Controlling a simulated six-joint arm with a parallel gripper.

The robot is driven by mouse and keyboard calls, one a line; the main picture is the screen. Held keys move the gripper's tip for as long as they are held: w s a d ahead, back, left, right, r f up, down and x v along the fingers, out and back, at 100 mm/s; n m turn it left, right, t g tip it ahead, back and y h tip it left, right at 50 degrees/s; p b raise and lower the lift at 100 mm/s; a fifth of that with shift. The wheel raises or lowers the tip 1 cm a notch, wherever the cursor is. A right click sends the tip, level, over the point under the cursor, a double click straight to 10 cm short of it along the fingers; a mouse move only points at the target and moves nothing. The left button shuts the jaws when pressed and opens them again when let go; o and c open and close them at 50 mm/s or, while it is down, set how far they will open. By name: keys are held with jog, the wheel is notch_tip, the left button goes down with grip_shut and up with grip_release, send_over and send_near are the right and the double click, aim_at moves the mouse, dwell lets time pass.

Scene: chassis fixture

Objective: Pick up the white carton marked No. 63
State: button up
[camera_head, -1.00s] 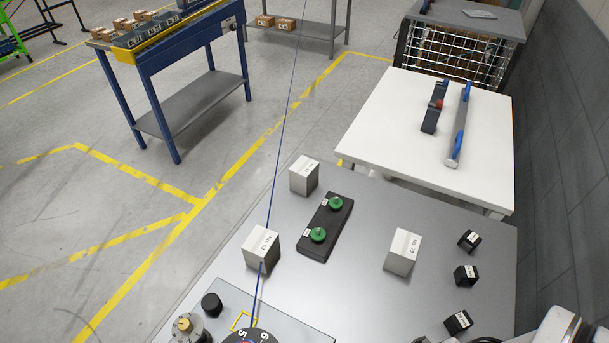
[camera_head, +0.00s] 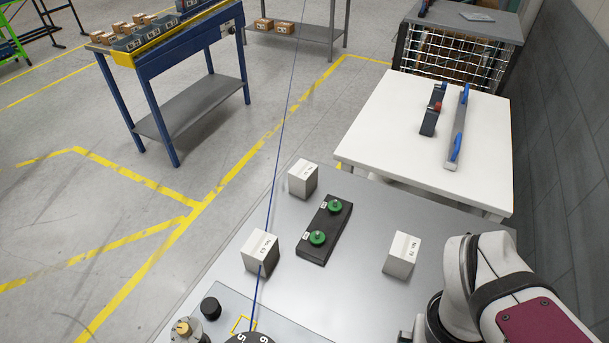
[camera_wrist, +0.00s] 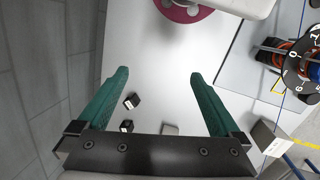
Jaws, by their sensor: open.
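The white carton marked No. 63 (camera_head: 260,252) stands upright on the grey bench top (camera_head: 345,290), left of the black block with green knobs. A carton at the right edge of the wrist view (camera_wrist: 266,139) appears to be the same one, near the dial; its label is not readable there. My gripper (camera_wrist: 158,78) is open and empty, its green fingers apart over bare bench. The carton lies outside the fingers, to their right. In the head view my arm is at the lower right and the gripper is out of frame.
Another white carton (camera_head: 303,180) stands behind No. 63, and carton No. 79 (camera_head: 402,254) to its right. The black block with green knobs (camera_head: 326,230) lies between. A control panel with a black knob (camera_head: 210,306) is in front. Small black cubes (camera_wrist: 131,101) show in the wrist view.

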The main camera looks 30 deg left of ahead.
jog(key=w+a+n+t+h, duration=0.2)
jog(key=w+n+h, duration=0.1)
jog(key=w+n, duration=0.4)
jog(key=n+t+y, duration=0.5)
jog(key=n+t, duration=0.8)
jog(key=n, duration=1.4)
send_over(253, 252)
jog(key=s, duration=0.4)
notch_tip(253, 252, down, 6)
notch_tip(253, 252, down, 8)
jog(key=r, duration=0.1)
jog(key=shift+n+y, duration=0.3)
jog(key=x, duration=0.3)
jog(key=f+x, duration=0.1)
jog(key=x, duration=0.2)
jog(key=shift+w+d+f, duration=0.1)
jog(key=shift+d+f, duration=0.05)
jog(key=shift+f, duration=0.1)
jog(key=shift+w+f, duration=0.1)
jog(key=shift+w, duration=0.25)
grip_shut()
